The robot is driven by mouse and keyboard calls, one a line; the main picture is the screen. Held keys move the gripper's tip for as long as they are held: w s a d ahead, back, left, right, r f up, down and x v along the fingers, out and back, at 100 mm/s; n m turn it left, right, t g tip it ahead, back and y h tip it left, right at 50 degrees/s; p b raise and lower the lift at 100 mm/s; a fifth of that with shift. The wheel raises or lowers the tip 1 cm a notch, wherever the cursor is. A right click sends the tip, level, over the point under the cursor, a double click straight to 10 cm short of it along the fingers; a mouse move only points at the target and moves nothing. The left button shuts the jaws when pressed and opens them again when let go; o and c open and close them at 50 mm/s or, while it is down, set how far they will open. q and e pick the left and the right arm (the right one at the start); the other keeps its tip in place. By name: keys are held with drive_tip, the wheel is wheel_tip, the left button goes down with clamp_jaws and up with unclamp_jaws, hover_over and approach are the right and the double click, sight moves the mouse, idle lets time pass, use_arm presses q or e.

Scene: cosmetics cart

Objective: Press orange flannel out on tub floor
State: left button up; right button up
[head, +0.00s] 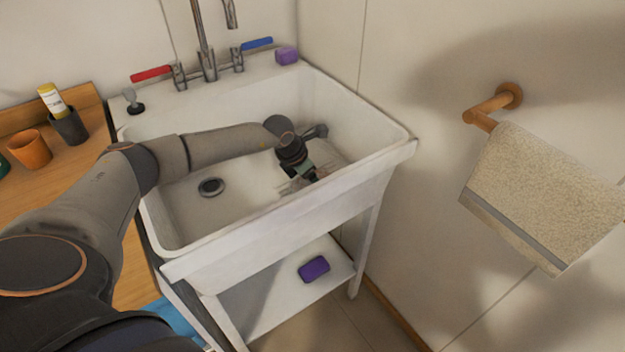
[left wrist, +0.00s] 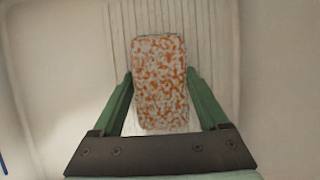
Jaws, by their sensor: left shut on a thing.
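The tub is a white sink; its pale floor (head: 240,207) shows in the head view with a dark drain (head: 211,187) at the left. My left gripper (head: 301,177) reaches down inside the tub at its right part, close to the floor. In the left wrist view, the green fingers of my left gripper (left wrist: 160,88) are shut on the orange-and-white speckled flannel (left wrist: 160,60), which looks like a compact rectangular block. Ribbed white surface lies behind it; I cannot tell whether the flannel touches it. In the head view the flannel is mostly hidden. My right gripper is out of view.
The tub's front wall (head: 290,217) stands close to my arm. Taps with a red lever (head: 151,74) and blue lever (head: 257,43) are at the back, beside a purple block (head: 287,56). A towel (head: 540,190) hangs at right. Cups stand on the left counter.

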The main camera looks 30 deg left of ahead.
use_arm(q)
drive_tip(key=shift+f+b, duration=0.35)
drive_tip(key=shift+f, duration=0.1)
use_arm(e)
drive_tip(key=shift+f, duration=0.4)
use_arm(q)
drive_tip(key=shift+s+f, duration=0.1)
drive_tip(key=shift+p, duration=0.6)
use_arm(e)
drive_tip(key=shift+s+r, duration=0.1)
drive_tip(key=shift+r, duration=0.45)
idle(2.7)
use_arm(q)
drive_tip(key=shift+r+p, duration=0.3)
drive_tip(key=shift+r, duration=0.05)
wheel_tip(320, 180, up, 8)
drive_tip(key=p, duration=0.6)
wheel_tip(320, 180, up, 7)
drive_tip(key=p, duration=0.5)
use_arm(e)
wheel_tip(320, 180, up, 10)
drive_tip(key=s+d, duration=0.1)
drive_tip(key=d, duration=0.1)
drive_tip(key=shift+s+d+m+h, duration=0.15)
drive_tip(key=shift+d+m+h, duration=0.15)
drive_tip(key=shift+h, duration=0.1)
use_arm(q)
drive_tip(key=shift+f, duration=0.15)
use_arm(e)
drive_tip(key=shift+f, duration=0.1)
